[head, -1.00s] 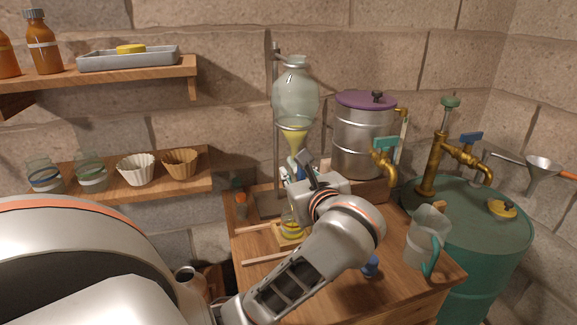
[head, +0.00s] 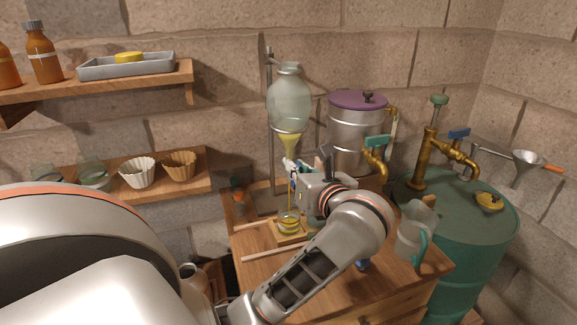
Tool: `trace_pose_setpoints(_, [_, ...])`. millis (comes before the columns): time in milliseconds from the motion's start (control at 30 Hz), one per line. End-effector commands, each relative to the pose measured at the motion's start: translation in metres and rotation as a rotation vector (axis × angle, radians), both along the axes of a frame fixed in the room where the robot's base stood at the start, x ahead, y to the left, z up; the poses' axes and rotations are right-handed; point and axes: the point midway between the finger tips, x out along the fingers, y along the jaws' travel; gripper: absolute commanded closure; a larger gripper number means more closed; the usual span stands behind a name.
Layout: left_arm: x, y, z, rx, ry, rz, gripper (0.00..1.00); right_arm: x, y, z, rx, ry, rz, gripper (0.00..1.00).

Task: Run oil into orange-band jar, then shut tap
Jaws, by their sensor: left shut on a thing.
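The glass separating funnel (head: 289,98) hangs upright on a stand, pale liquid above and yellow oil (head: 289,143) in its lower cone. My left gripper (head: 296,179) is at the stem below the cone, shut on the funnel's tap (head: 291,170); the gripper hides most of the tap. A thin yellow stream (head: 289,200) runs down from the stem. A small glass jar (head: 289,222) with yellow in it stands upright below, on a wooden block (head: 287,237). Its band colour is hard to tell. My right gripper is not in view.
A metal still pot (head: 356,135) with a purple lid and brass tap stands behind. A glass jug (head: 412,240) is at the bench's right, near a green drum (head: 460,235). Banded jars and paper cups fill the lower left shelf (head: 165,190).

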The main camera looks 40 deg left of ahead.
Motion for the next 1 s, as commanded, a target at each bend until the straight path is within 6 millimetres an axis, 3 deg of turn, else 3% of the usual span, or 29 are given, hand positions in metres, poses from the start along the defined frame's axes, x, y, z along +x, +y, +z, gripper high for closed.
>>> trace_pose_setpoints(600, [0.006,-0.006,-0.009,0.115,0.268,-0.008,1.00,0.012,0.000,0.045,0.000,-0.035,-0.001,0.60])
trace_pose_setpoints(1000, [0.007,-0.006,-0.012,0.132,0.299,-0.008,1.00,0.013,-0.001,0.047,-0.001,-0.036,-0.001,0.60])
